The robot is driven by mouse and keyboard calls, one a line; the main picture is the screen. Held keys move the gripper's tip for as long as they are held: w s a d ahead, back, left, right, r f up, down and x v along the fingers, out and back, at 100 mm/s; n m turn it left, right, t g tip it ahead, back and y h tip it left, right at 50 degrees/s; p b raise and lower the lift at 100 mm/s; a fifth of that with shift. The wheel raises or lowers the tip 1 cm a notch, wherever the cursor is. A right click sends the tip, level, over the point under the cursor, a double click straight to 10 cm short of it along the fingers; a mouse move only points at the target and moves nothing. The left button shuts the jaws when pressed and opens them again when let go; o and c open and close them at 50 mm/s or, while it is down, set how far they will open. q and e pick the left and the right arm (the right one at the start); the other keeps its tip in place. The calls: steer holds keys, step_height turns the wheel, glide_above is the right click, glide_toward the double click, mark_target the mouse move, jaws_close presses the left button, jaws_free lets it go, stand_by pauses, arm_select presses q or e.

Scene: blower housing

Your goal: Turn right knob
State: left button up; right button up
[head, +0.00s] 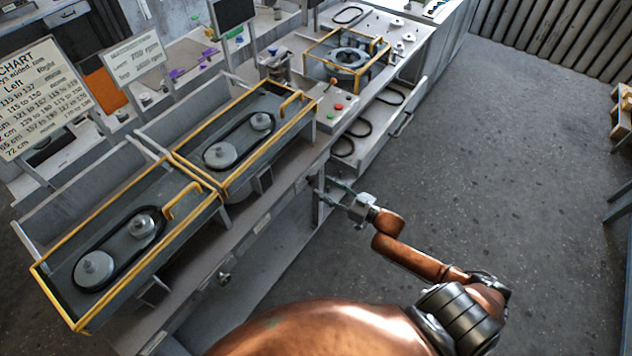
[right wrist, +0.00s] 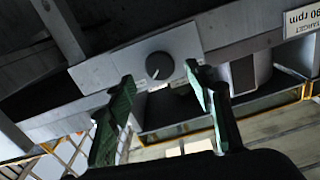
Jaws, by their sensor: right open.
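In the right wrist view a round dark knob (right wrist: 159,65) with a light pointer mark sits on a pale grey plate (right wrist: 110,67). My right gripper (right wrist: 159,76) is open, with its two green fingers apart. The fingertips show on either side below the knob, and the gripper looks empty. I cannot tell whether they touch it. In the head view my right gripper (head: 329,190) is at the front of the bench, and the knob there cannot be made out. Another knob (head: 223,278) shows on the bench front farther left. My left gripper is not in view.
The bench carries yellow-framed housings with belts and pulleys (head: 222,155). A button box (head: 336,107) stands right of them, above an open drawer (head: 372,150) with belts. A target rpm label (right wrist: 303,20) is right of the knob. The floor (head: 480,150) to the right is clear.

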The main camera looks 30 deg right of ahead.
mark_target(315, 181)
steer(key=x, duration=0.5)
steer(key=shift+f, duration=0.1)
steer(key=shift+c, duration=0.7)
steer(key=c, duration=1)
steer(key=shift+n, duration=0.4)
steer(key=n, duration=0.3)
steer(key=shift+n, duration=0.3)
steer(key=n, duration=0.4)
steer(key=shift+n, duration=0.7)
